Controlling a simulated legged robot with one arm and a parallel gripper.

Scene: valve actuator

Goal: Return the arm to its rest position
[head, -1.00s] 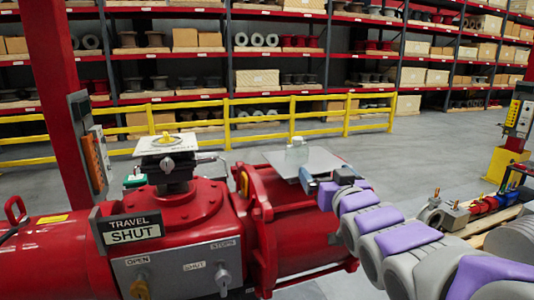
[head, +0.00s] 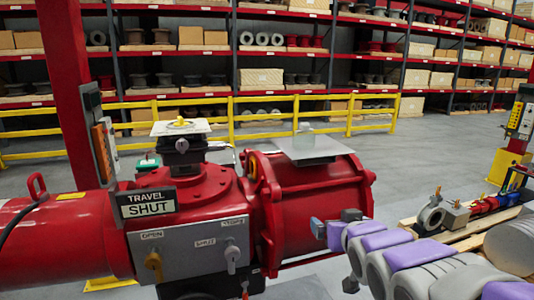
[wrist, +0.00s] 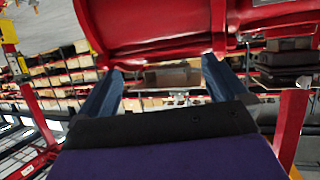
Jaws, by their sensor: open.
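My arm reaches in from the lower right of the head view, with grey and purple links. My gripper (head: 333,222) is at its far end, low in front of the right end of the red valve actuator (head: 310,198). In the wrist view my gripper (wrist: 160,84) shows two dark blue fingers spread apart with nothing held between them. The actuator's red body (wrist: 150,35) fills the top of that view. The exact gap between gripper and actuator is hard to tell.
The actuator carries a "TRAVEL SHUT" sign (head: 148,202) and a grey panel with knobs (head: 190,252). A pallet with pipe fittings (head: 455,215) stands at right. A yellow railing (head: 290,115) and stocked shelves (head: 270,60) are behind. Grey floor (head: 420,160) is clear between.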

